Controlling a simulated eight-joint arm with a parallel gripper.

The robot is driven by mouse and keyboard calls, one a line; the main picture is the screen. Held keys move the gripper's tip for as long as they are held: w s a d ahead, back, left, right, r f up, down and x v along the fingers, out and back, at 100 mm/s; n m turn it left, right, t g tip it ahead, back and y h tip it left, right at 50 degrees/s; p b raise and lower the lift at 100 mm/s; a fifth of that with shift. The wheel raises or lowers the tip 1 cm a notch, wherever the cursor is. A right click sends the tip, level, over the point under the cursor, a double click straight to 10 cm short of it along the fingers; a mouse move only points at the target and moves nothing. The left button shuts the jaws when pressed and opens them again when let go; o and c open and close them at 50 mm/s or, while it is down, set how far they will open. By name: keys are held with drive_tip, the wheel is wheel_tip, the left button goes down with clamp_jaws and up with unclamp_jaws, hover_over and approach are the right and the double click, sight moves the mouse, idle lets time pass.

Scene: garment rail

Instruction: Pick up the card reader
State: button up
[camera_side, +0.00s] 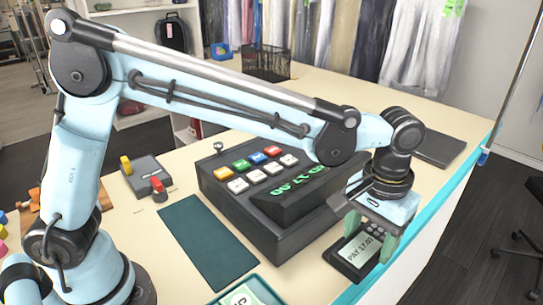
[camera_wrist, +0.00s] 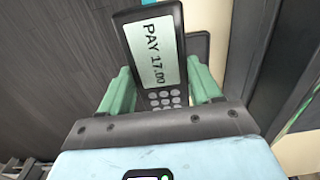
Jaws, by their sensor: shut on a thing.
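The card reader (camera_side: 357,250) is a dark handheld device with a pale screen reading "PAY 17.00" and a keypad. It is at the front right of the counter in the side view, beside the cash register. My gripper (camera_side: 375,240) points down over it with green fingers on either side. In the wrist view the card reader (camera_wrist: 157,60) shows between the two green fingers of my gripper (camera_wrist: 160,95), which are shut on it near the keypad. A dark flat piece shows behind the reader. I cannot tell whether the reader is clear of the counter.
The cash register (camera_side: 270,200) stands close left of my gripper. A dark green mat (camera_side: 208,245) and a teal tray (camera_side: 250,290) lie at the front. A dark flat pad (camera_side: 440,148) lies at the right. The counter's teal edge (camera_side: 455,180) is near; garments hang behind.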

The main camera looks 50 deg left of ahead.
sight(369, 255)
drive_tip(key=shift+s+d+r, duration=0.6)
drive_tip(key=shift+s, duration=0.25)
drive_tip(key=shift+s+d+r, duration=0.2)
drive_tip(key=shift+s+r, duration=0.1)
drive_tip(key=shift+r, duration=2.45)
